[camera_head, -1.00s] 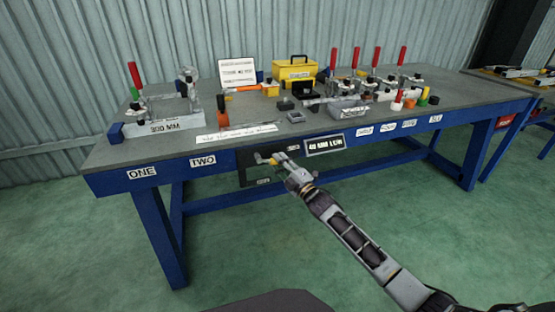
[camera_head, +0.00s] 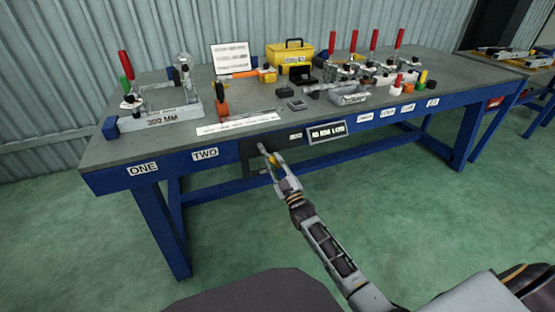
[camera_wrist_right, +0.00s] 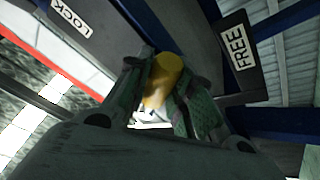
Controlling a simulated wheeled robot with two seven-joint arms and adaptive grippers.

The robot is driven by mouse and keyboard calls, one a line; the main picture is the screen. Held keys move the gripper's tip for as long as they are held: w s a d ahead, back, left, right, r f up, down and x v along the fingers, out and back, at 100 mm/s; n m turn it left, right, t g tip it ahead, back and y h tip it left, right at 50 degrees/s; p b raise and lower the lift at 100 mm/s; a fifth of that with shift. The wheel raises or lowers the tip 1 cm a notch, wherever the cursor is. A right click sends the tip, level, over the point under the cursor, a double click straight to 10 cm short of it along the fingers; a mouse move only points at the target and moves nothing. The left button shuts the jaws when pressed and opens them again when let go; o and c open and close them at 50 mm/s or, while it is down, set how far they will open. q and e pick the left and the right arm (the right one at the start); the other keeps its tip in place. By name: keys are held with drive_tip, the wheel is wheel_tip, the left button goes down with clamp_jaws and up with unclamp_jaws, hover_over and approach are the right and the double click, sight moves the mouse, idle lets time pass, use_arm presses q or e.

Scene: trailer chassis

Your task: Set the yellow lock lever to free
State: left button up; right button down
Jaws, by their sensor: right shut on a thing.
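The yellow lock lever (camera_wrist_right: 163,78) sits between the fingers of my right gripper (camera_wrist_right: 160,100) in the right wrist view, and the gripper is shut on it. In the head view my right gripper (camera_head: 268,155) is at the dark panel (camera_head: 254,152) on the bench's front edge, with a bit of yellow showing at its fingers. In the wrist view a LOCK label (camera_wrist_right: 72,15) is at the upper left and a FREE label (camera_wrist_right: 239,48) at the right; the lever lies between them. The lever's pivot is hidden. My left gripper is not in view.
The blue-framed bench (camera_head: 180,163) carries clamps with red handles (camera_head: 373,41), a yellow toolbox (camera_head: 290,52) and a 300 MM fixture (camera_head: 170,115). A white-lettered plate (camera_head: 327,131) is right of the panel. Open floor lies in front.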

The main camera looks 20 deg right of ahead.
drive_tip(key=m+h, duration=0.1)
drive_tip(key=a+m+h, duration=0.1)
drive_tip(key=m, duration=0.1)
drive_tip(key=shift+a+f+p, duration=0.3)
drive_tip(key=shift+f+p, duration=0.05)
drive_tip(key=shift+f, duration=0.05)
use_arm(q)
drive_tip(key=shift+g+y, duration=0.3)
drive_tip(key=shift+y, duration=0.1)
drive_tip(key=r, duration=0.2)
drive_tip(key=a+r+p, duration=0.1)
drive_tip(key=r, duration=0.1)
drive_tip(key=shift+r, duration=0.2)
use_arm(e)
drive_tip(key=m, duration=0.1)
drive_tip(key=a+m+h, duration=0.1)
drive_tip(key=m, duration=0.1)
drive_tip(key=m+h, duration=0.1)
drive_tip(key=shift+a+f+m, duration=0.3)
drive_tip(key=shift+a, duration=0.05)
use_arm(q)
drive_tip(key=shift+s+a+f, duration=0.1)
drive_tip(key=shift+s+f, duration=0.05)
use_arm(e)
drive_tip(key=c, duration=1.2)
unclamp_jaws()
drive_tip(key=shift+c, duration=0.2)
